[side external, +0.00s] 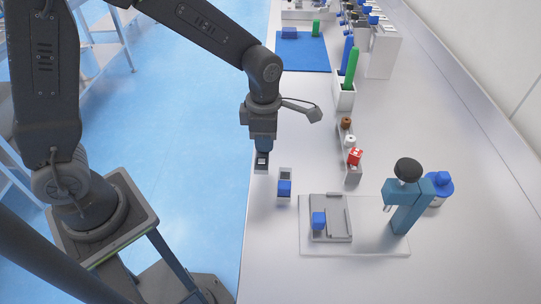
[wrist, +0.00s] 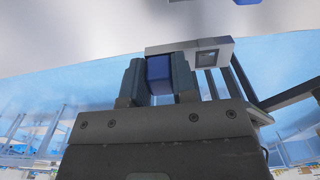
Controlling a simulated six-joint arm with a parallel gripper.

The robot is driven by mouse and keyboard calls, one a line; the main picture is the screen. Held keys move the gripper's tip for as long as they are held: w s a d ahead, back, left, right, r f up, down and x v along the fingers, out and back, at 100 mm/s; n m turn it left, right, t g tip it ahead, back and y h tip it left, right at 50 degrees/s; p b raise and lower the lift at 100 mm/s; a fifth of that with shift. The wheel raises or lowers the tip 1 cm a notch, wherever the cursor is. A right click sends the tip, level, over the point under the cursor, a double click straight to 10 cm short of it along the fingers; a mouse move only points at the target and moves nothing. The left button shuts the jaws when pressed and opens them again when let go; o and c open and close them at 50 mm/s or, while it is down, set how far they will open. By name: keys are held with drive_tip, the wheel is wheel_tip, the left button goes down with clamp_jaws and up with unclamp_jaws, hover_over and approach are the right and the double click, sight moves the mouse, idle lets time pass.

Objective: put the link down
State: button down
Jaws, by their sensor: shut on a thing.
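My gripper (side external: 264,146) hangs above the left edge of the white table, pointing down. It is shut on a link (side external: 261,168), a light grey piece with a dark square opening. In the wrist view, my gripper (wrist: 160,82) has its two dark fingers on either side of the link's blue block (wrist: 159,75), and the link's grey bar (wrist: 190,48) sticks out to the right beyond the fingertips. A similar grey piece with a blue block (side external: 284,188) is just right of and below the held link in the side view. I cannot tell how high the held link is above the table.
A grey fixture (side external: 335,228) with a blue block (side external: 319,221) sits on a white plate (side external: 375,245). A teal press (side external: 405,205) with a black knob stands at its right. A narrow tray (side external: 353,173) holds small spools and a red part. A blue mat (side external: 300,58) lies farther back.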

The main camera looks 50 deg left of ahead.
sight(271, 168)
drive_tip(key=shift+w+d+f, duration=0.2)
drive_tip(key=shift+d+f, duration=0.25)
drive_tip(key=shift+d, duration=0.3)
drive_tip(key=shift+f, duration=2)
drive_tip(key=shift+f, duration=0.2)
drive_tip(key=c, duration=0.9)
unclamp_jaws()
